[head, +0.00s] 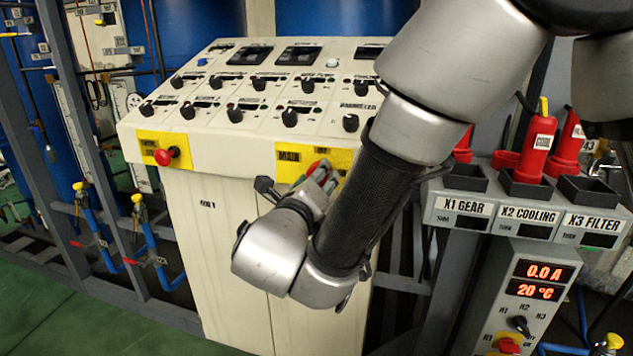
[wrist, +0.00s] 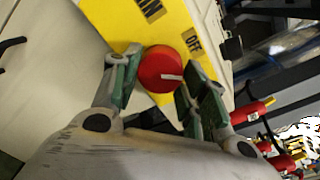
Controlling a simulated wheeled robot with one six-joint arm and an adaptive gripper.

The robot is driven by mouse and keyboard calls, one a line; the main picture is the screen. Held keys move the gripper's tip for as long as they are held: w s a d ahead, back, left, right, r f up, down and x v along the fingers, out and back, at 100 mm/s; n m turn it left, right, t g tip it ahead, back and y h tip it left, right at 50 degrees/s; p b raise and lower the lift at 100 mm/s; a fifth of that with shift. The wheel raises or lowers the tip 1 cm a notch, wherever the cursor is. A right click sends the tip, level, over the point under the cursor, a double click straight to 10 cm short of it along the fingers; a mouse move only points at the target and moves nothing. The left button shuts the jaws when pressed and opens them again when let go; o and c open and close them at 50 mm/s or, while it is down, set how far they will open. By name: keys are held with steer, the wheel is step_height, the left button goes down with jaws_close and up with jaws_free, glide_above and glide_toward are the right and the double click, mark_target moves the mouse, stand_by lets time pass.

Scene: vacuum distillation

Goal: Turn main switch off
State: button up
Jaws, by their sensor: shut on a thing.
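The main switch is a round red knob (wrist: 160,66) on a yellow plate (wrist: 122,28) with the labels MAIN and OFF. A white mark on the knob points to the right in the wrist view, below the OFF label. In the head view the yellow plate (head: 292,160) is on the front of the cream console, and the knob is partly hidden behind the fingers. My gripper (wrist: 159,76) has its green-padded fingers on either side of the knob and is shut on it. It also shows in the head view (head: 322,178).
A red emergency button (head: 166,156) on another yellow plate is to the left on the same console (head: 215,240). Black knobs cover the sloped top. At the right stands a rack labelled X1 GEAR, X2 COOLING and X3 FILTER (head: 528,212), holding red plugs (head: 537,150).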

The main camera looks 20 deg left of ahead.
steer(key=shift+r+n, duration=0.1)
steer(key=shift+n, duration=3.5)
steer(key=o, duration=1)
steer(key=s, duration=1.2)
steer(key=shift+r, duration=0.25)
